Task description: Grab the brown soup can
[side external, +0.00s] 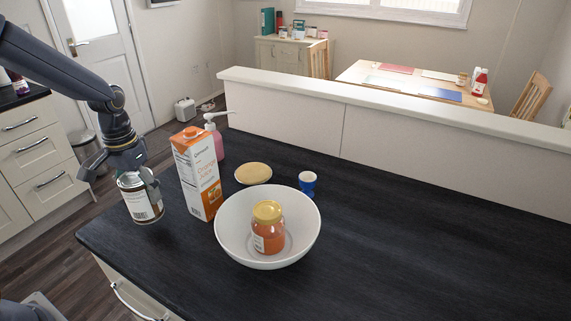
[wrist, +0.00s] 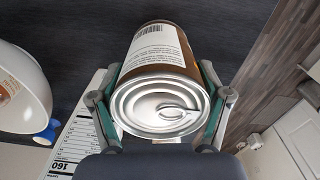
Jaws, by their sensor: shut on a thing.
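The brown soup can (side external: 141,198) has a white label and a silver metal end. It is at the left end of the dark counter in the side external view. My gripper (side external: 137,178) is around its upper part from above. In the wrist view the can (wrist: 162,75) shows its pull-tab lid towards the camera, and its label has a barcode. The fingers of my gripper (wrist: 160,105) press on both sides of the can near the lid. I cannot tell for sure whether the can's base touches the counter.
An orange juice carton (side external: 197,172) stands close to the right of the can. A white bowl (side external: 232,243) holds a jar with a yellow lid (side external: 267,228). A pink pump bottle (side external: 216,142), a round tan disc (side external: 253,173) and a blue cup (side external: 308,186) stand behind. The right counter (side external: 430,240) is clear.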

